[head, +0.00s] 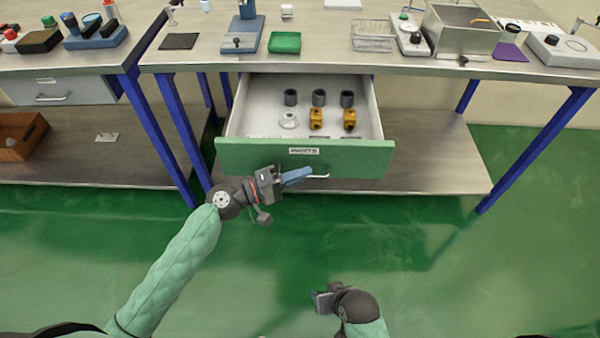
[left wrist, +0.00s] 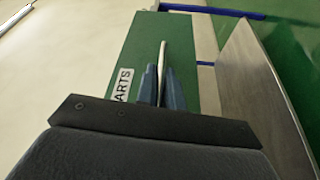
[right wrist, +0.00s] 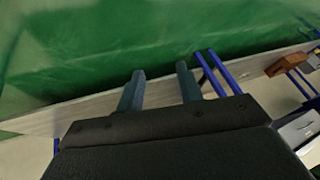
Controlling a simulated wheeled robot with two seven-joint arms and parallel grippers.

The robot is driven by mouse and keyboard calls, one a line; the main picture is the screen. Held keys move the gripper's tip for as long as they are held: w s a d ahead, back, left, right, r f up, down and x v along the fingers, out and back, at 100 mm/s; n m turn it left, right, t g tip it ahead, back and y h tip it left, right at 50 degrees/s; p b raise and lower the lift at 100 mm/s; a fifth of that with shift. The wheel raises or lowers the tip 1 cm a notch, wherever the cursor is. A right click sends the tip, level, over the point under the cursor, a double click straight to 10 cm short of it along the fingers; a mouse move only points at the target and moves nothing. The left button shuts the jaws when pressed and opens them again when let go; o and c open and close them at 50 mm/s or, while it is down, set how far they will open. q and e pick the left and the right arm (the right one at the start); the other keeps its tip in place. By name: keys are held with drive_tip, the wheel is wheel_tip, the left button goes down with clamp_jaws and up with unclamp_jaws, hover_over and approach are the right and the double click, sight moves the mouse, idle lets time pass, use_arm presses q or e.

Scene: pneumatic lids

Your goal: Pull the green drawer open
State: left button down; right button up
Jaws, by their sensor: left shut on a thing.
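The green drawer (head: 240,158) hangs under the middle workbench and stands well open, with a label on its front. Inside are several dark cylinders (head: 319,98), two brass fittings (head: 316,119) and a pale round part (head: 289,120). My left gripper (head: 298,176) is at the drawer front, shut on the drawer's metal handle (head: 318,177). In the left wrist view the handle (left wrist: 162,62) runs between the two blue fingers, beside the green front. My right gripper (head: 322,300) is low over the floor, away from the drawer. In the right wrist view its fingers (right wrist: 160,88) are apart and empty.
The workbench top (head: 330,62) carries a green tray (head: 285,42), a wire basket (head: 373,36) and a metal bin (head: 460,32). A lower shelf (head: 430,160) lies behind and below the drawer. Blue legs (head: 172,125) stand left and right. The green floor in front is clear.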

use_arm(q)
drive_tip(key=c, duration=1.5)
unclamp_jaws()
use_arm(e)
drive_tip(key=shift+w+r, duration=0.2)
drive_tip(key=shift+w, duration=0.1)
